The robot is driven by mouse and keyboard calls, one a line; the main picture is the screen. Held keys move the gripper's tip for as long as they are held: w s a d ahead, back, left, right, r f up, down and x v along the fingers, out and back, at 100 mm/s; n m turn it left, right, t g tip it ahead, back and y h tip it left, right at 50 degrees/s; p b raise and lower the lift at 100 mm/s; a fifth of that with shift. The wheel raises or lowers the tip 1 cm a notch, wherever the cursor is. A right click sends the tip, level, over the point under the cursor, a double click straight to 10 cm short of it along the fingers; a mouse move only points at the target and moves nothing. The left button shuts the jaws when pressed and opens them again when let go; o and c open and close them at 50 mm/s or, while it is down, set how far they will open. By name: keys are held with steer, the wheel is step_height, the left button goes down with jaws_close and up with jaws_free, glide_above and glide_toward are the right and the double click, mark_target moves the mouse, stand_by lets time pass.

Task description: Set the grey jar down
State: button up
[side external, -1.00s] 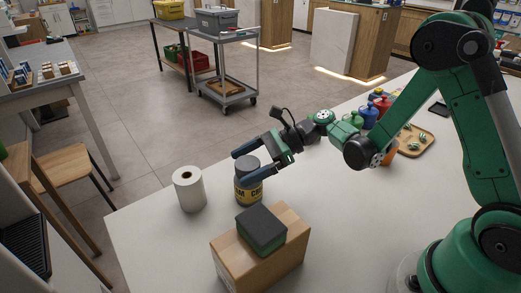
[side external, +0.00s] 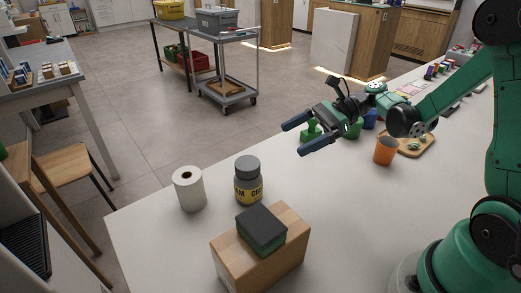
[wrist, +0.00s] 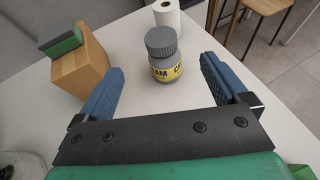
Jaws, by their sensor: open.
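The grey jar (side external: 248,181) with a yellow label stands upright on the white counter (side external: 330,215), between the paper roll and the wooden block. It also shows in the wrist view (wrist: 163,55), ahead of the fingers and apart from them. My gripper (side external: 300,135) is open and empty, raised above the counter and back to the right of the jar in the side view. In the wrist view its two blue fingers (wrist: 160,80) are spread wide with nothing between them.
A white paper roll (side external: 189,189) stands left of the jar. A wooden block (side external: 283,257) with a dark-topped green sponge (side external: 262,230) on it stands in front.

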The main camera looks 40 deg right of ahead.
steer(key=s+a+r+n+t+h, duration=0.1)
steer(key=s+n+h, duration=0.2)
steer(key=n+h, duration=0.3)
steer(key=s+r+n+t+h, duration=0.1)
steer(key=s+n+h, duration=0.2)
steer(key=n, duration=1.3)
steer(key=h, duration=0.3)
steer(key=shift+s+a+r+n, duration=0.15)
steer(key=shift+a+r+n, duration=0.1)
steer(key=shift+a+n, duration=0.1)
